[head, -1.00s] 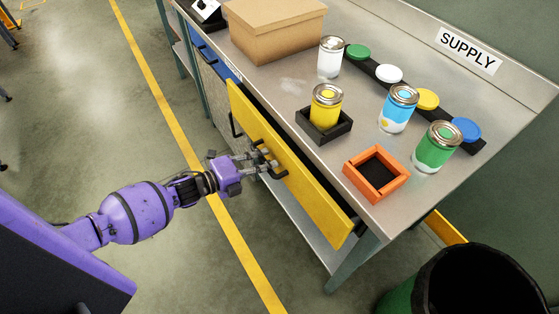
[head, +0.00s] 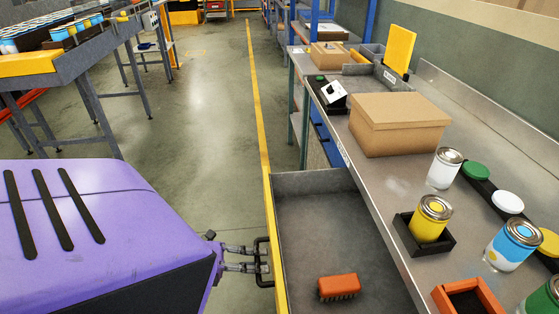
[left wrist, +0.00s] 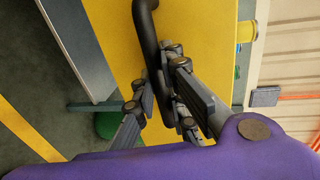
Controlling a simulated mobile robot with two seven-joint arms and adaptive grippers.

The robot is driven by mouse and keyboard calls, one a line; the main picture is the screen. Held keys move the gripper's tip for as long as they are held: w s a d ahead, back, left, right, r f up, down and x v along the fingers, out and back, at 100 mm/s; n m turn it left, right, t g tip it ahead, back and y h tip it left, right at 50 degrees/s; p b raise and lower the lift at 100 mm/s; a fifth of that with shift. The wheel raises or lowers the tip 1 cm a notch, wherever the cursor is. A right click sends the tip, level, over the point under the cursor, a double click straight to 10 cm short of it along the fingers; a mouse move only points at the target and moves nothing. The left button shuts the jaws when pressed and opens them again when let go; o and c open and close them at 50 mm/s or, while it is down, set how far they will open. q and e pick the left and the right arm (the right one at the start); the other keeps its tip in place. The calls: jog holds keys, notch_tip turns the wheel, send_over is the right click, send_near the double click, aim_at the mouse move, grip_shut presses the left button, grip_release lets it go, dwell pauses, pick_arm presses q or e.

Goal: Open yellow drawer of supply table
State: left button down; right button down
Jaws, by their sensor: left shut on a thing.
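The yellow drawer (head: 273,235) of the supply table (head: 350,165) is pulled well out, showing its grey inside. An orange brush (head: 338,287) with dark bristles lies in it. My left gripper (head: 262,262) is shut on the drawer's black handle (head: 262,249), at the left of the drawer front. In the left wrist view the fingers (left wrist: 160,95) close around the black handle (left wrist: 148,40) against the yellow front (left wrist: 205,40). My right gripper is not in view.
On the tabletop are a cardboard box (head: 398,124), a white can (head: 445,167), a yellow can (head: 430,218) in a black holder, a blue can (head: 513,245) and an orange tray (head: 468,297). Open floor (head: 200,95) lies left of the table.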

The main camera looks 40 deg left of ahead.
pick_arm(q)
jog(key=shift+f+v, duration=0.15)
jog(key=shift+v, duration=0.55)
jog(key=shift+f+v, duration=0.15)
jog(key=shift+v, duration=0.5)
jog(key=c, duration=1.8)
grip_release()
jog(key=shift+a, duration=0.1)
jog(key=shift+o, duration=0.2)
jog(key=shift+s+a, duration=0.15)
jog(key=shift+s, duration=0.1)
jog(key=v, duration=1.1)
jog(key=shift+s, duration=0.25)
